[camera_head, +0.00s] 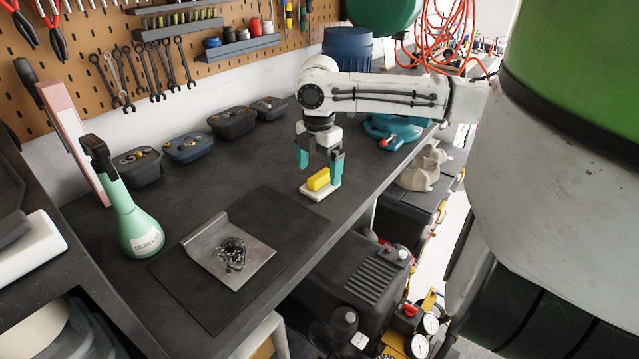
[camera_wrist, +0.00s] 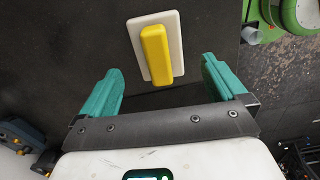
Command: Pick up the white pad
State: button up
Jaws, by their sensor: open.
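The white pad (camera_head: 311,194) lies on the dark bench top near its front edge, with a yellow block (camera_head: 319,179) on top of it. In the wrist view the white pad (camera_wrist: 174,35) is a flat rounded rectangle, and the yellow block (camera_wrist: 156,54) stands along its middle. My gripper (camera_head: 318,172) is open, its teal fingers pointing down just above and around the block end. In the wrist view my gripper (camera_wrist: 158,92) has its fingers wide apart, with nothing between the tips, and the pad lies ahead of them.
A dark mat (camera_head: 293,221) carries a metal dustpan (camera_head: 205,254) with dark bits. A green spray bottle (camera_head: 139,232) stands to the left. Several small bins (camera_head: 232,123) line the wall. A teal power tool (camera_head: 381,127) lies behind the gripper. The bench between bins and pad is clear.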

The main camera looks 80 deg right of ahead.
aim_at(319, 175)
notch_tip(319, 175, down, 4)
jog(key=shift+d+f, duration=0.1)
jog(key=c, duration=1.1)
jog(key=shift+c, duration=0.2)
jog(key=shift+r, duration=0.55)
jog(key=s+a+r+b, duration=0.1)
jog(key=s+a+r, duration=0.7)
jog(key=a+r, duration=0.3)
jog(key=shift+s+r, duration=0.3)
jog(key=shift+r, duration=0.15)
